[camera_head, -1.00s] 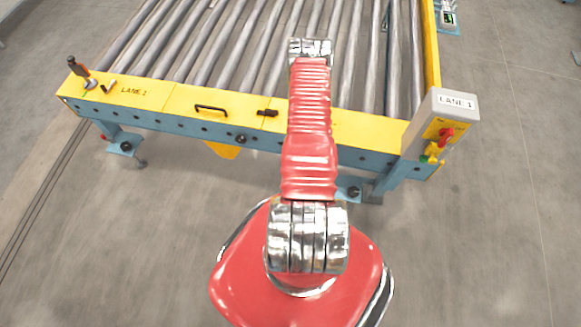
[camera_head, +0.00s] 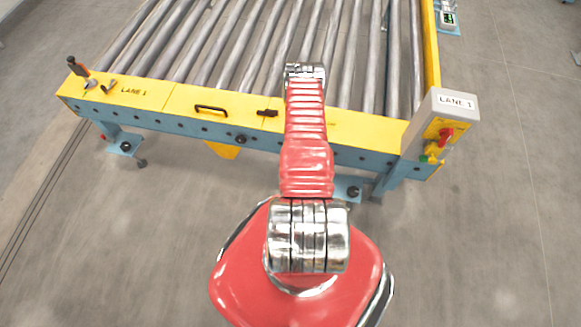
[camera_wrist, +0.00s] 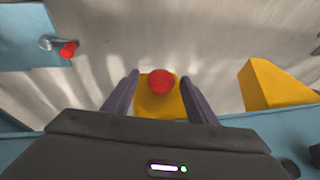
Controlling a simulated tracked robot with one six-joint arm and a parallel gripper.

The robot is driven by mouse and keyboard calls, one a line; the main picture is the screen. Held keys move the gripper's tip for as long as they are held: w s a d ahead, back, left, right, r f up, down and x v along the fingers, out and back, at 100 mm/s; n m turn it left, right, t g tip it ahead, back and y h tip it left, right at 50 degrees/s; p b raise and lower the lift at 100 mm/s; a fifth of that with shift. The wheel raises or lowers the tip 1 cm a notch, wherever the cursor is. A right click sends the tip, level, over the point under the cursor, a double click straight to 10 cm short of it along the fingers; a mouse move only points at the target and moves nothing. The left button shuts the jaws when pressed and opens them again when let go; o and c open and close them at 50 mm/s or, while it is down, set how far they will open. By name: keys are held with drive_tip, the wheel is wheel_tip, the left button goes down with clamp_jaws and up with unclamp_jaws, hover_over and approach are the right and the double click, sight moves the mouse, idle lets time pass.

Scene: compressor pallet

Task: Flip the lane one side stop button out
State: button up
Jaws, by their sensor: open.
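A round red button (camera_wrist: 160,82) on a yellow base (camera_wrist: 155,106) shows in the wrist view. I take it to be the side stop button. Whether it is pushed in or out cannot be told. My gripper (camera_wrist: 160,74) is open, with one finger on each side of the yellow base and the red button between the fingertips. Contact cannot be made out. In the head view my gripper and this button are hidden. A grey post labelled LANE 1 (camera_head: 441,118) carries a red knob (camera_head: 446,135) at the conveyor's right corner.
The roller conveyor's yellow front rail (camera_head: 235,110) has a black handle (camera_head: 211,108). A yellow block (camera_wrist: 270,84) stands to the right of the fingers. A silver rod with a red tip (camera_wrist: 68,49) is at the upper left. The floor in front is clear.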

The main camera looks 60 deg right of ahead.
clamp_jaws()
drive_tip(key=shift+s+a, duration=0.4)
drive_tip(key=shift+a, duration=0.2)
drive_tip(key=shift+c, duration=1.6)
unclamp_jaws()
drive_tip(key=o, duration=0.3)
drive_tip(key=shift+w, duration=0.1)
drive_tip(key=v, duration=1.3)
drive_tip(key=shift+a+r, duration=0.1)
drive_tip(key=shift+r, duration=0.2)
drive_tip(key=shift+s, duration=0.2)
